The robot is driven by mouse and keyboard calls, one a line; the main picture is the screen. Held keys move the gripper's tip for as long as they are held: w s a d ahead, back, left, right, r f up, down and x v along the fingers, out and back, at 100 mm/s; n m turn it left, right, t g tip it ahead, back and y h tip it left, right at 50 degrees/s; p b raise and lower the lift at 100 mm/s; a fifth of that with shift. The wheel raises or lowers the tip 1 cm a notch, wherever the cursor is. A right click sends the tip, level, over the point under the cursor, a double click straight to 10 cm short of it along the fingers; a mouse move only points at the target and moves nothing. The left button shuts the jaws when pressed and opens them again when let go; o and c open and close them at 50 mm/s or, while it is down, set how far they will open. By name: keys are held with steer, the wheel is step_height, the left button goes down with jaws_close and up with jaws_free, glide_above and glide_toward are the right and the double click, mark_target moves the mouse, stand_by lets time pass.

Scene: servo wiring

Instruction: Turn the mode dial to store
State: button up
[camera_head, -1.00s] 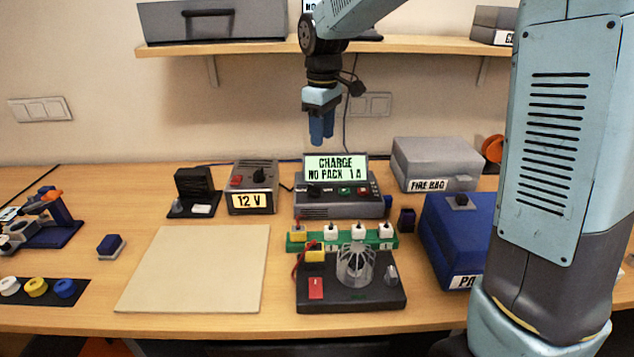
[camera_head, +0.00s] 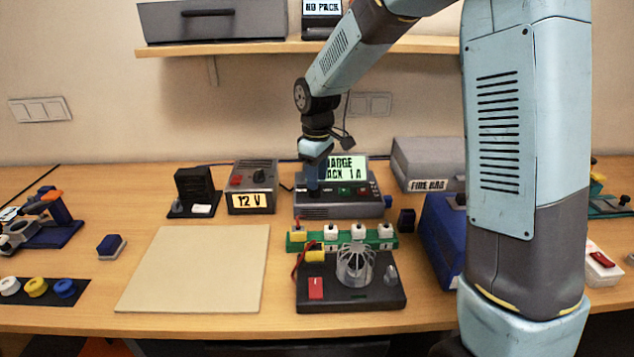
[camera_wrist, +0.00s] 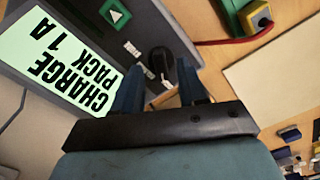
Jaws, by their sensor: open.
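The grey charger (camera_head: 345,207) stands at the back middle of the bench. Its lit display (camera_head: 347,167) reads CHARGE with PACK 1 A below, partly hidden by my arm. The mode dial, a black knob (camera_wrist: 159,58), shows in the wrist view on the charger's panel. My gripper (camera_head: 312,188) points down over the left part of the panel. In the wrist view its two blue fingers (camera_wrist: 160,75) are apart, with the dial between or just beyond their tips. I cannot tell whether they touch it.
The 12 V supply (camera_head: 252,188) stands left of the charger. A green strip with several plugs (camera_head: 344,238) and a black caged unit (camera_head: 352,292) lie in front. A grey fire bag box (camera_head: 428,158) and a blue box (camera_head: 440,225) are at right. The beige board (camera_head: 195,268) is bare.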

steer(key=shift+f, duration=1.15)
jaws_close()
